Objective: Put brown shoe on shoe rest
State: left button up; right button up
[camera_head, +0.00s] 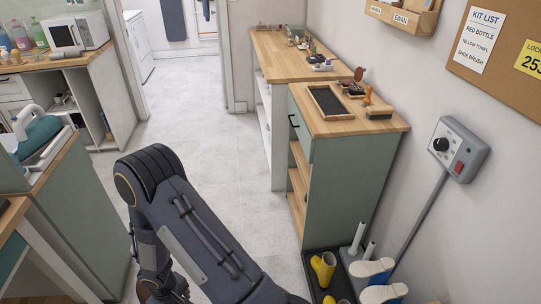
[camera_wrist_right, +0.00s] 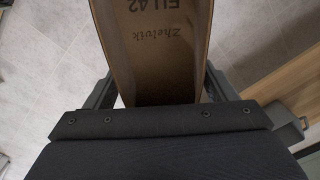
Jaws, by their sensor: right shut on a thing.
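The rest of the shoe runs out of the frame. In the head view my right arm bends down at the lower left of centre, and its gripper is mostly cut off by the bottom edge. I cannot tell for sure which thing is the shoe rest; a small reddish-brown piece (camera_head: 359,74) stands on the green cabinet top. My left gripper is not in view.
The green cabinet (camera_head: 350,180) has a wooden top with a framed black tray (camera_head: 329,102) and a brush (camera_head: 379,112). Yellow boots (camera_head: 323,268) stand in a dark tray at its foot. A long counter (camera_head: 275,60) lies behind. The grey floor (camera_head: 215,155) is clear.

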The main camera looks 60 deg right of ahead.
aim_at(327, 103)
jog(key=i+l+z, duration=0.2)
jog(key=z, duration=0.2)
jog(key=i+l+z, duration=0.1)
jog(key=z, duration=0.3)
jog(key=i+z, duration=0.55)
jog(key=z, duration=0.25)
jog(key=i+j+z, duration=0.1)
jog(key=i+z, duration=0.15)
jog(key=z, duration=0.15)
